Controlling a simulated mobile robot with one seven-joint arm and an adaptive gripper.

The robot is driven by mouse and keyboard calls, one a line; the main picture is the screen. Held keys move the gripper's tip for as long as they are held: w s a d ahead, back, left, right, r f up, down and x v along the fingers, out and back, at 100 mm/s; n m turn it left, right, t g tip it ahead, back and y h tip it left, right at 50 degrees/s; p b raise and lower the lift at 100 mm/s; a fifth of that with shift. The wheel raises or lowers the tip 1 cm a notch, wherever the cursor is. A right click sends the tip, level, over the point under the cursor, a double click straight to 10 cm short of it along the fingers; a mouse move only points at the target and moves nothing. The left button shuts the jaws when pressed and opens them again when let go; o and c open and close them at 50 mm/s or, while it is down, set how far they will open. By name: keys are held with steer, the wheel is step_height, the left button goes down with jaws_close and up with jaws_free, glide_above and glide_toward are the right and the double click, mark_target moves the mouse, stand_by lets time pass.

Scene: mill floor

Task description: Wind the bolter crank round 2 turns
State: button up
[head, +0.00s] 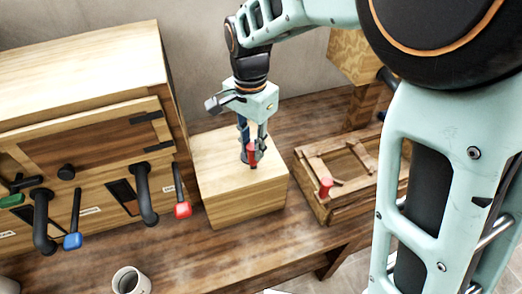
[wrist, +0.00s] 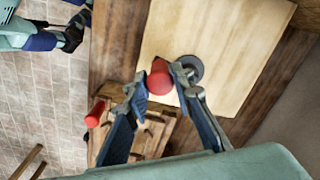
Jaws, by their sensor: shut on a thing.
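The crank is on top of a pale wooden box (head: 235,195) at the middle of the bench. Its upright red handle (head: 252,153) is between my gripper's fingers (head: 253,143), which point down and are shut on it. In the wrist view the red handle (wrist: 158,78) shows between the two fingertips, next to a round dark grey hub (wrist: 193,68) on the box top. The crank's arm is mostly hidden by the handle and the fingers.
A wooden frame box (head: 313,208) with another red knob (head: 326,187) stands close on the right. A large wooden cabinet (head: 75,130) with black handles and blue and red-tipped levers is on the left. A mug (head: 130,281) stands at the front left.

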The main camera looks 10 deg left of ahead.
steer(key=o, duration=1)
steer(key=shift+w+d, duration=0.15)
steer(key=shift+o, duration=0.2)
step_height(320, 180, up, 5)
steer(key=p, duration=0.3)
steer(key=shift+f+p, duration=0.1)
steer(key=shift+p, duration=0.25)
step_height(320, 180, up, 2)
steer(key=shift+r+p, duration=0.2)
steer(key=shift+p, duration=0.4)
steer(key=shift+r, duration=0.9)
